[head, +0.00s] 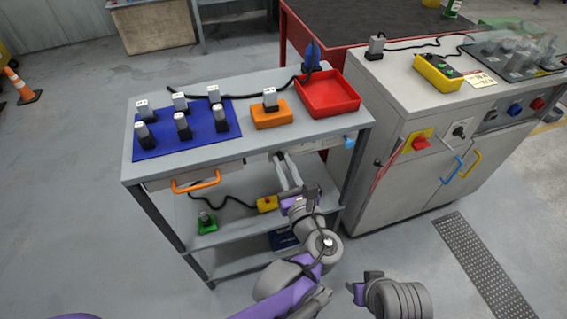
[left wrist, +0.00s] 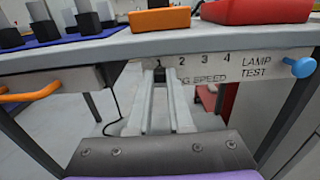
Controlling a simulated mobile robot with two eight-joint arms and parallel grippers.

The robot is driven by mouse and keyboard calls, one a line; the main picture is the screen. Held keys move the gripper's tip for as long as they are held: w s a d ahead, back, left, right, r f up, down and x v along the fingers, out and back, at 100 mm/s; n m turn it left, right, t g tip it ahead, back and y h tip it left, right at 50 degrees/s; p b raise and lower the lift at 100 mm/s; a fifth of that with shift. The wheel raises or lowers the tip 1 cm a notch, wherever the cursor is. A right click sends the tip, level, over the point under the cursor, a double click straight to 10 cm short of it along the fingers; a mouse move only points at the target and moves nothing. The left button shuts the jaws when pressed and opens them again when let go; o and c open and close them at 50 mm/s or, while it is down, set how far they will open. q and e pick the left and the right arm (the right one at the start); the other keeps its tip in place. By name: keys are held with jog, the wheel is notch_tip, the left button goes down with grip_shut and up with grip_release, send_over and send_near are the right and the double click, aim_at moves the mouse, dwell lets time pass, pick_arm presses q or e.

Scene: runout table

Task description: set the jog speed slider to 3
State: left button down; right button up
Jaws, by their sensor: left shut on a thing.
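The jog speed scale (left wrist: 205,66) is a pale plate under the table's front edge, marked 1 to 4, with the lettering partly covered. It also shows faintly in the head view (head: 312,146). My left gripper (left wrist: 160,70) reaches up to the plate with its two long fingers around the 1 mark, left of the 2. It also shows in the head view (head: 281,157), below the table edge.
A blue lamp test button (left wrist: 301,67) sticks out right of the scale. An orange drawer handle (head: 196,182) is to the left. A grey cabinet (head: 400,170) stands right.

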aim_at(302, 147)
dwell(0.8)
pick_arm(q)
jog(key=d, duration=0.2)
jog(key=w+d, duration=0.1)
jog(key=d, duration=0.1)
jog(key=w+d+p, duration=0.1)
jog(key=shift+d, duration=0.4)
jog(key=c, duration=0.8)
grip_release()
jog(key=shift+s, duration=0.15)
